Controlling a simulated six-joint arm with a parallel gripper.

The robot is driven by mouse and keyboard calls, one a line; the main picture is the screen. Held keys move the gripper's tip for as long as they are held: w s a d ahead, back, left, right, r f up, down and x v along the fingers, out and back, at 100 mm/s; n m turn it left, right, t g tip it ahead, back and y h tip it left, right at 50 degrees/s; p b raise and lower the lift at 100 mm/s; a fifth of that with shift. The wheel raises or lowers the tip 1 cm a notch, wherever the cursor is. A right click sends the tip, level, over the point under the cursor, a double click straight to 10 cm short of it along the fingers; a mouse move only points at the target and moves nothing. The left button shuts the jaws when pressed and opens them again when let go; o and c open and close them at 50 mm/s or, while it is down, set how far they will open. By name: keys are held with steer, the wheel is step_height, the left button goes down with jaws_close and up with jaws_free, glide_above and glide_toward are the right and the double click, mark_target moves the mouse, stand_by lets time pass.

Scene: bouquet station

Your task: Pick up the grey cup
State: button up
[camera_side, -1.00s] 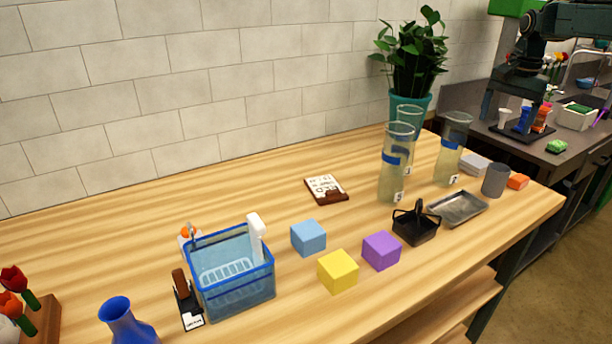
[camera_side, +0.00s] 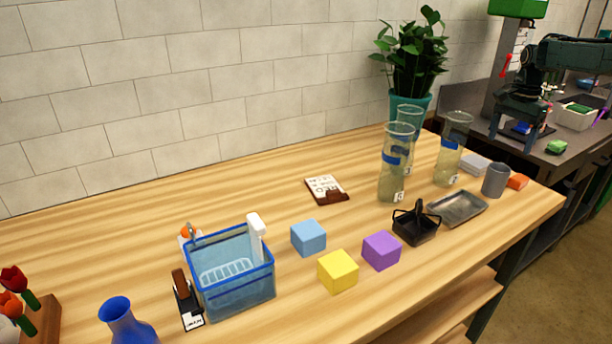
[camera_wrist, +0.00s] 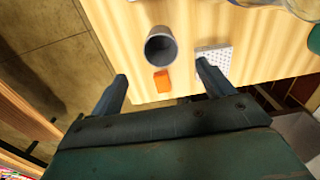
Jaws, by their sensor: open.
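The grey cup (camera_side: 495,180) stands upright near the right end of the wooden table in the side view. In the wrist view the grey cup (camera_wrist: 161,46) shows from above, with its dark open mouth visible, beyond the fingertips and roughly between their lines. My gripper (camera_wrist: 162,84) is open and empty, its two dark fingers wide apart.
An orange block (camera_side: 517,181) and a white stack (camera_side: 474,164) lie close to the cup. A metal tray (camera_side: 458,208), a black basket (camera_side: 415,226) and tall clear vases (camera_side: 396,165) stand to its left. The table's right edge (camera_side: 560,202) is near.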

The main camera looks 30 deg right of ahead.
mark_target(498, 174)
step_height(498, 174, down, 6)
steer(key=shift+f, duration=0.25)
steer(key=shift+f, duration=2.6)
steer(key=c, duration=1.1)
steer(key=shift+r, duration=0.2)
step_height(498, 174, up, 20)
steer(key=shift+f, duration=0.15)
